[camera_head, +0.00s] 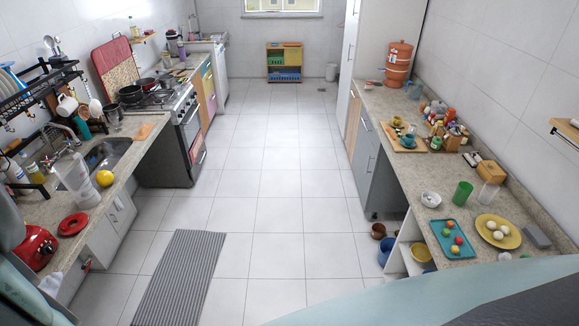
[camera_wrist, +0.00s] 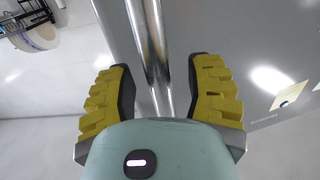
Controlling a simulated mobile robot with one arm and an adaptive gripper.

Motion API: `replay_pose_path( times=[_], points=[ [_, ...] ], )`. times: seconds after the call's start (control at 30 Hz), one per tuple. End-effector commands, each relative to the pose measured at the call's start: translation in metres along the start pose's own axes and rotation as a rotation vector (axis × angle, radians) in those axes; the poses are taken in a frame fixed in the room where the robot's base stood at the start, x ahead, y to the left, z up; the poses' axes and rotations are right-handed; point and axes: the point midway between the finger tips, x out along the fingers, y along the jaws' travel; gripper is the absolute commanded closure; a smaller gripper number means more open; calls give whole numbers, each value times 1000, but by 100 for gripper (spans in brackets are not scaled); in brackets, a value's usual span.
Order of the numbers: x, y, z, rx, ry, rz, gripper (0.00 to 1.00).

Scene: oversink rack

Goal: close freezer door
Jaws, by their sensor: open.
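In the wrist view, my gripper (camera_wrist: 160,68) is open, with a ribbed yellow finger on each side. A shiny metal bar (camera_wrist: 150,45), which looks like a door handle, runs from the top of the picture down between the fingers. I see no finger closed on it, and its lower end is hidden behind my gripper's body. A smooth grey panel (camera_wrist: 228,35) with small lettering lies beside the bar on the right; it looks like the freezer door. Its hinge and edges cannot be made out. In the head view, neither my gripper nor the freezer can be identified.
In the head view, a loaded counter (camera_head: 475,212) runs along the right and another with a sink (camera_head: 105,160) along the left. The tiled floor (camera_head: 275,190) between them is clear, apart from a grey striped mat (camera_head: 180,275).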

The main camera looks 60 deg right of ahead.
Motion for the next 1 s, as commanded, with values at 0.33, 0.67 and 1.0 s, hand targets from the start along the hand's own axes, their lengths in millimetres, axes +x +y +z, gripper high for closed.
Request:
replay_pose_path(
  times=[0.33, 0.67, 1.0],
  points=[
    [0, 0, 0, 0, 0, -1, 54],
    [0, 0, 0, 0, 0, 0, 88],
    [0, 0, 0, -1, 0, 0, 100]
  ],
)
